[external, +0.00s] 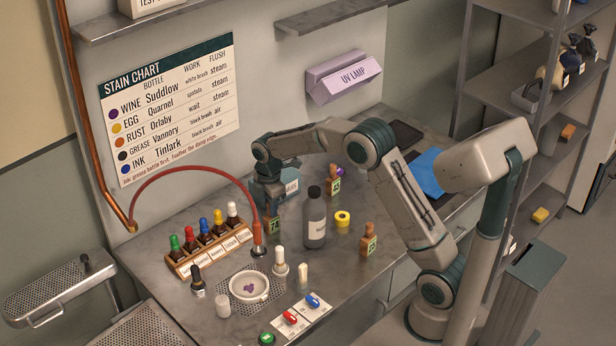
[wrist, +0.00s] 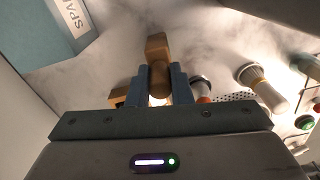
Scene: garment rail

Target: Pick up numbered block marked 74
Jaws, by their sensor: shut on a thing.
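The numbered block marked 74 (external: 271,226) is a brown wooden piece with a green label, standing on the grey bench beside the bottle rack. My gripper (external: 269,212) points down over it. In the wrist view my gripper (wrist: 154,88) has its two blue-grey fingers closed on the knob-like top of the wooden block (wrist: 157,46). Its label is hidden in the wrist view. I cannot tell whether the block touches the bench.
Similar labelled wooden blocks stand behind (external: 335,184) and to the right (external: 369,244). A dark grey bottle (external: 314,222) and yellow roll (external: 342,219) are close by. The dropper rack (external: 207,247) and red hose (external: 170,174) lie left. A teal box (external: 291,187) stands just behind.

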